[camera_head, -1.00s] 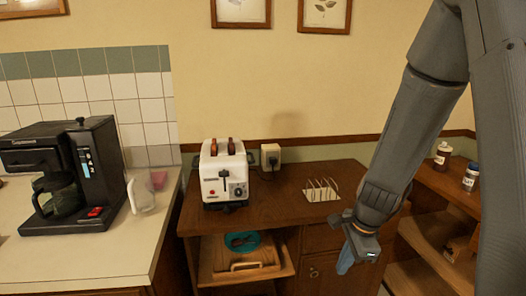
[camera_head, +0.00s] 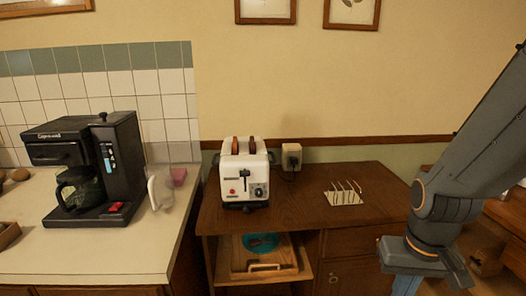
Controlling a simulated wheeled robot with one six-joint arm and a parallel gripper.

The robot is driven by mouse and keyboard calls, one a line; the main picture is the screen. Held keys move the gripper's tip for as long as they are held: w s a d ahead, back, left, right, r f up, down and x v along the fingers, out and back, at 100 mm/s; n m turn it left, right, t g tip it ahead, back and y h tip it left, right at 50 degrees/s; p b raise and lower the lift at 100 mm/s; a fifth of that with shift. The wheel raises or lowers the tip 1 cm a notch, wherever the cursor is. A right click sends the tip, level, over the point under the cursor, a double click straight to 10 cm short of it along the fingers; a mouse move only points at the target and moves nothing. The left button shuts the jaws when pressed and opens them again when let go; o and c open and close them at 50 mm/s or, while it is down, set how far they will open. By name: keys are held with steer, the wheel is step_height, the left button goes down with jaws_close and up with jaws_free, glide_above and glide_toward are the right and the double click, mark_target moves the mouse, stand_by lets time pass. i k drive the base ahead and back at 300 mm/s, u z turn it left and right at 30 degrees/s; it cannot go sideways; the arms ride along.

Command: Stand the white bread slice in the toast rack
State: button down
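The toast rack (camera_head: 344,198), a white base with several thin wire loops, stands on the right part of the brown wooden cabinet top. I see no loops filled with bread. The white toaster (camera_head: 244,187) stands to its left, with two brown slices (camera_head: 235,146) showing in its top slots. I cannot pick out a white bread slice anywhere in view. My gripper (camera_head: 405,285) is at the lower right, in front of the cabinet and below and right of the rack. Only part of its blue fingers shows at the bottom edge, so its opening and any load are hidden.
A wall socket with a plug (camera_head: 291,157) is behind the cabinet top. The wood between toaster and rack is clear. Open shelves are at right.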

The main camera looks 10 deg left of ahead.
mark_target(350, 197)
steer(key=z, duration=0.9)
steer(key=k, duration=1.15)
steer(key=u, duration=1.35)
steer(key=i, duration=0.5)
steer(key=z, duration=0.7)
